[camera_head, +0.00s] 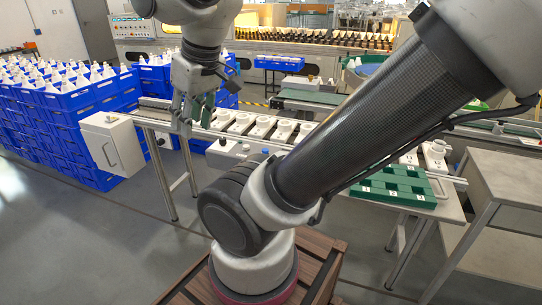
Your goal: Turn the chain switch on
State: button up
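My gripper (193,118) hangs fingers down at the left end of the conveyor table, near the white box. Its fingers look apart, with nothing clearly between them. No thing is plainly marked as the chain switch. A white box with a handle (112,148) hangs at the table's left end. The switch's position cannot be made out.
White lamp sockets (263,122) stand in a row along the conveyor. A green numbered tray (393,184) lies at the table's right. Blue crates (75,105) of bulbs are stacked at left. A grey bench (508,170) stands at right. My arm hides part of the table. The front left floor is clear.

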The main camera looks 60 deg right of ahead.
aim_at(222, 140)
jog(key=z, duration=1.25)
